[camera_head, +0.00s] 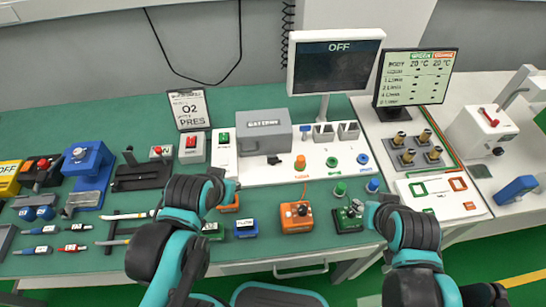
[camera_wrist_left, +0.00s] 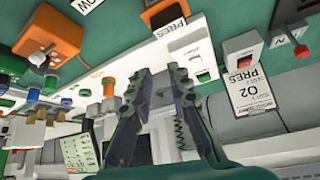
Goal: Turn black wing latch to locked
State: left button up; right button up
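The black wing latch (camera_head: 274,160) is a small dark piece at the lower front of the grey box (camera_head: 262,133) labelled on its front. The box stands on the white panel at the back of the green table. Its exact turn angle is too small to tell. My left gripper (camera_head: 232,186) is in front of the panel, to the lower left of the latch and apart from it. In the left wrist view its two fingers (camera_wrist_left: 158,75) are spread with nothing between them; I cannot make out the latch there. My right gripper (camera_head: 362,212) is by a green knobbed box; its fingers are not clear.
An orange box (camera_head: 296,216) and the green knobbed box (camera_head: 347,218) stand at the front edge. Orange, green and blue knobs line the white panel (camera_head: 320,172). An O2 PRES sign (camera_head: 189,109) and a monitor (camera_head: 334,66) stand behind. Pens and blue devices fill the left.

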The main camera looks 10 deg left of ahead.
pick_arm(q)
jog(key=w+d+r+m+g, duration=0.1)
jog(key=w+r+m+g, duration=0.1)
jog(key=w+m, duration=0.15)
jog(key=m+g+p, duration=0.2)
jog(key=m+g, duration=0.3)
jog(key=m, duration=0.5)
send_over(271, 158)
jog(key=f, duration=0.3)
jog(key=shift+s+a+f, duration=0.15)
jog(key=shift+s, duration=0.05)
jog(key=shift+w+f+m, duration=0.25)
jog(key=shift+f+m, duration=0.15)
jog(key=shift+m, duration=0.05)
notch_tip(271, 158, down, 8)
jog(key=b, duration=0.3)
jog(key=shift+r, duration=0.2)
grip_shut()
